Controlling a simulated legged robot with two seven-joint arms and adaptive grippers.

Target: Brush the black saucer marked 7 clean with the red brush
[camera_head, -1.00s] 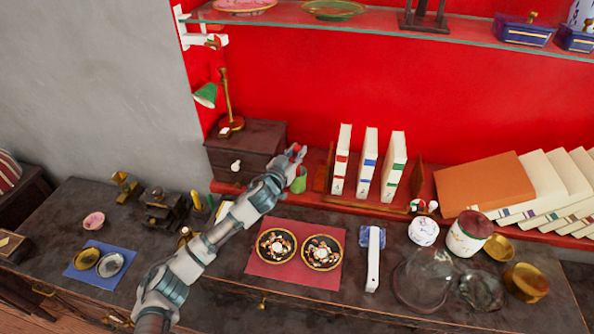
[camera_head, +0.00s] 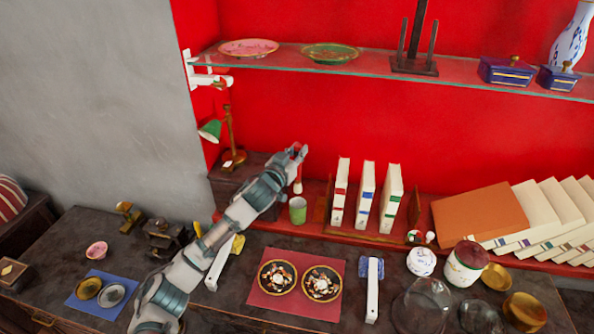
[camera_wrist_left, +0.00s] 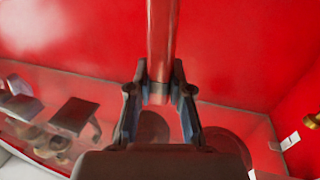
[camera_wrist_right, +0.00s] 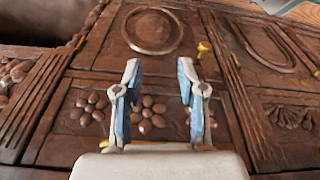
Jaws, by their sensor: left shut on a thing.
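Two black saucers with patterned or littered centres, a left one (camera_head: 277,291) and a right one (camera_head: 322,297), lie side by side on a red mat (camera_head: 258,300). I cannot read a 7 on either. My left gripper (camera_head: 297,155) is shut on the red brush (camera_head: 298,172), whose pale tip points down above a green cup (camera_head: 298,212). The brush's red handle (camera_wrist_left: 161,45) stands between the fingers in the left wrist view. My right gripper (camera_wrist_right: 153,85) is open and empty, facing carved wooden panels; it is outside the head view.
Upright books (camera_head: 366,195) stand behind the saucers. A white-handled tool (camera_head: 372,290) lies right of the mat, near glass domes (camera_head: 427,300) and jars. A blue mat (camera_head: 82,302) with small dishes is at left. A glass shelf (camera_head: 400,80) crosses above.

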